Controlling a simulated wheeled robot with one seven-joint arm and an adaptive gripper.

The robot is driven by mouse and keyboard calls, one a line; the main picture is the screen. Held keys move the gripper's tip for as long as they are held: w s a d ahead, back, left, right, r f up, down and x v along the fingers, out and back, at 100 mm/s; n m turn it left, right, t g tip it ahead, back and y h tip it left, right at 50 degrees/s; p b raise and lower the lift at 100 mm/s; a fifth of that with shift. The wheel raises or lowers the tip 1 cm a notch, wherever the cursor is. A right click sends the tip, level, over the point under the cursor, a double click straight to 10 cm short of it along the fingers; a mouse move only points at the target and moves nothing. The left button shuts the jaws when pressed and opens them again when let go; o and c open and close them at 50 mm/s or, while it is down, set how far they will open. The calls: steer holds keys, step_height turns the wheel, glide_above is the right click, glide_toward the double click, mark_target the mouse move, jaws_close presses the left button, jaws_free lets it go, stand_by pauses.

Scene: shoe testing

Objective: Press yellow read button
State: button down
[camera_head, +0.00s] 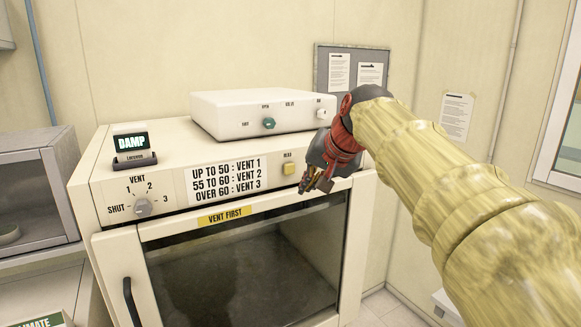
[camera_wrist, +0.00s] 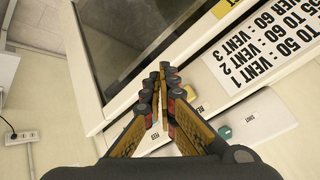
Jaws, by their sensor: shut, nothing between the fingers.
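In the wrist view my gripper (camera_wrist: 165,70) points toward the panel, fingertips together. I cannot tell how much gap lies between fingertips and panel; no contact with the button shows.
A vent knob (camera_head: 142,207) and a sign with VENT settings are on the panel. A white box with a teal knob (camera_head: 269,123) sits on top. Below is a glass door (camera_head: 240,268) marked VENT FIRST. A grey cabinet (camera_head: 40,185) stands left.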

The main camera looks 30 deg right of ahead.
mark_target(293, 173)
steer(key=shift+w+p, duration=0.9)
steer(key=shift+w, duration=1.8)
steer(key=shift+w+a, duration=0.1)
steer(key=shift+w, duration=0.3)
steer(key=shift+w+p, duration=0.35)
steer(key=shift+w, duration=0.15)
steer(key=shift+s, duration=0.1)
stand_by(0.4)
steer(key=shift+s+b, duration=0.5)
steer(key=shift+s, duration=0.35)
steer(key=shift+s, duration=0.1)
